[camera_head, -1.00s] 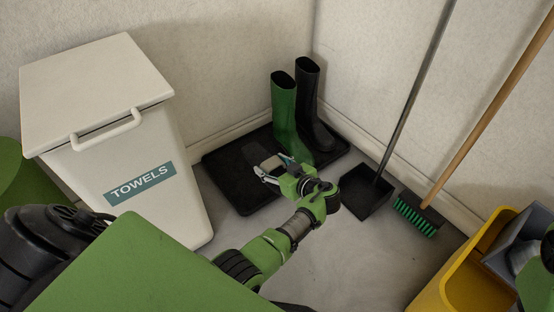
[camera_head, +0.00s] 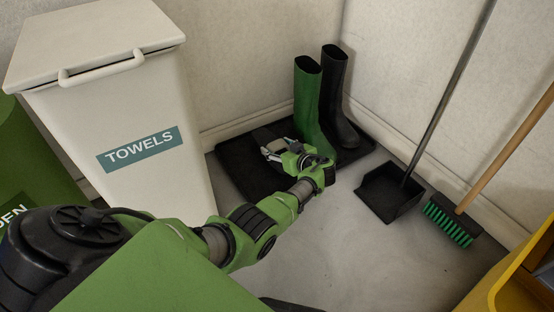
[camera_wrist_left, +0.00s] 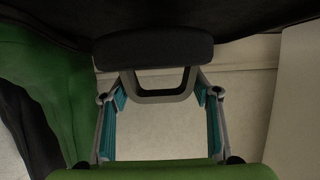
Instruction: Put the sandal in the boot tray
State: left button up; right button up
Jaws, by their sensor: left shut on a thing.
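The black boot tray (camera_head: 238,180) lies on the floor in the corner. My left gripper (camera_head: 272,151) is over the tray, in front of the boots, and is shut on the dark sandal (camera_head: 264,135). The sandal extends past the fingertips toward the wall; whether it touches the tray I cannot tell. In the left wrist view, the sandal's dark rounded end (camera_wrist_left: 152,48) shows beyond the teal-padded fingers, partly hiding the tray's black surface (camera_wrist_left: 240,22). My right gripper is not in view.
A green boot (camera_head: 307,100) and a black boot (camera_head: 334,95) stand on the tray's right part. A white towel bin (camera_head: 150,110) is at left. A dustpan (camera_head: 388,192), a green-bristled broom (camera_head: 452,218) and a yellow container (camera_head: 525,275) are at right.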

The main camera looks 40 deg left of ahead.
aim_at(277, 153)
pick_arm(q)
jog(key=shift+w+a+f+b, duration=0.2)
jog(key=shift+a+f+b, duration=0.1)
jog(key=shift+f+b, duration=0.15)
notch_tip(277, 153, down, 3)
jog(key=b, duration=0.2)
jog(key=shift+w+f+b, duration=0.1)
jog(key=shift+b, duration=0.2)
jog(key=o, duration=1.2)
jog(key=shift+f, duration=0.1)
jog(key=p+v, duration=0.2)
jog(key=v, duration=0.1)
jog(key=p+v, duration=0.2)
jog(key=v, duration=0.2)
jog(key=p+v, duration=0.2)
jog(key=v, duration=0.2)
jog(key=shift+a+r+p, duration=0.2)
jog(key=shift+r+p, duration=0.05)
jog(key=shift+p, duration=0.1)
jog(key=shift+s+d+r, duration=0.1)
jog(key=shift+s+d, duration=0.2)
jog(key=shift+d, duration=0.3)
